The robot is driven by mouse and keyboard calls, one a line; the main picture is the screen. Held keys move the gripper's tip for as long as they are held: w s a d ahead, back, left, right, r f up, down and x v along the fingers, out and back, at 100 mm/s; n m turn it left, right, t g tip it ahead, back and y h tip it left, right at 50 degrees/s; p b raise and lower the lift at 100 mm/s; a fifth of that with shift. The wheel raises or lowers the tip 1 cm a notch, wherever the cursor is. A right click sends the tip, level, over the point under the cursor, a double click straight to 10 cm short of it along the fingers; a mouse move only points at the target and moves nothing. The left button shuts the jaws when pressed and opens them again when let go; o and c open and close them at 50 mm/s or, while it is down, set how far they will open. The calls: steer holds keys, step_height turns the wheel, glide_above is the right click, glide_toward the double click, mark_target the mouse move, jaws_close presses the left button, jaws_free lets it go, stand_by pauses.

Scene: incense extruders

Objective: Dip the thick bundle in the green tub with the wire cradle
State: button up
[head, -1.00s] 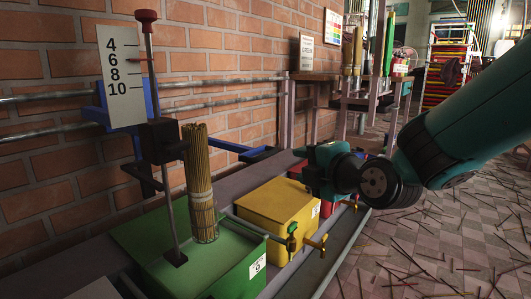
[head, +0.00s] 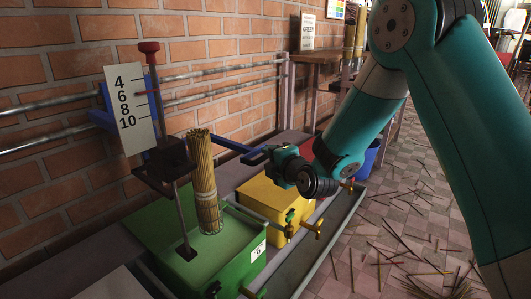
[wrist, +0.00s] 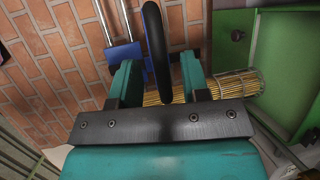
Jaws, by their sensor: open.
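The green tub (head: 170,225) stands at the front left. The thick bundle (head: 203,165) of yellow sticks stands upright on it, its lower end in the wire cradle (head: 210,222). How deep the bundle sits I cannot tell. My gripper (head: 272,155) is right of the bundle, above the back of the yellow tub, apart from the bundle in the head view. In the wrist view my open gripper (wrist: 157,78) has the bundle (wrist: 236,84) lying across the picture beyond its fingers. The green tub (wrist: 291,65) is at the right there.
A rod with a red knob (head: 148,46) and a scale board (head: 129,108) rise behind the green tub. The yellow tub (head: 268,200) stands to its right, with brass taps in front. Blue bars (head: 228,144) and a brick wall are behind. Sticks litter the floor at right.

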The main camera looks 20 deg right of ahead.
steer(key=shift+b+x, duration=0.3)
steer(key=shift+x, duration=1.15)
steer(key=shift+c, duration=0.3)
jaws_close()
steer(key=shift+f, duration=0.1)
